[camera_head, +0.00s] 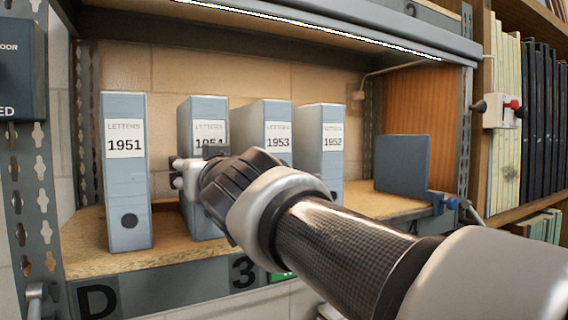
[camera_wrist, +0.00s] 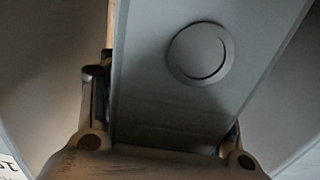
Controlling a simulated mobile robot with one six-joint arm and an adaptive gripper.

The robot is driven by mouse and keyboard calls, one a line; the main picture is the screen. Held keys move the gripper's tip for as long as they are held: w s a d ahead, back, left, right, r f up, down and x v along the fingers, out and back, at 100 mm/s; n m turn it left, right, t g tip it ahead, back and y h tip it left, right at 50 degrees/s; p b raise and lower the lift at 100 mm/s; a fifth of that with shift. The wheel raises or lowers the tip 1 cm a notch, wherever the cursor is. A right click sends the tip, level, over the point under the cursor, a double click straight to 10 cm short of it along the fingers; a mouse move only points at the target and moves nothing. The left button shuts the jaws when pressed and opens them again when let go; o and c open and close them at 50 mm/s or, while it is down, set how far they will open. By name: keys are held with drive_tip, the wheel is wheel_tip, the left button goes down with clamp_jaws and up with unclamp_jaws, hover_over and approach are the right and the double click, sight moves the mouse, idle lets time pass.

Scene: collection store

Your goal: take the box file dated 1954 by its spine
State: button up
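The box file dated 1954 (camera_head: 202,108) stands upright on the shelf, second from the left; my gripper covers part of its label and spine. My gripper (camera_head: 197,172) is at the front of this spine. In the wrist view the grey spine (camera_wrist: 165,95) with its round finger hole (camera_wrist: 200,53) lies between my two fingers (camera_wrist: 165,135). The left finger is close against one side of the file; the right finger is mostly hidden behind the other edge. I cannot tell whether both fingers press on it.
The 1951 file (camera_head: 126,185) stands to the left, across a gap. The 1953 file (camera_head: 277,115) and 1952 file (camera_head: 325,120) stand to the right. A dark blue bookend panel (camera_head: 402,164) stands farther right on the wooden shelf (camera_head: 80,243). A lit upper edge (camera_head: 310,25) overhangs the bay.

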drive_tip(key=c, duration=1.1)
drive_tip(key=shift+r, duration=0.15)
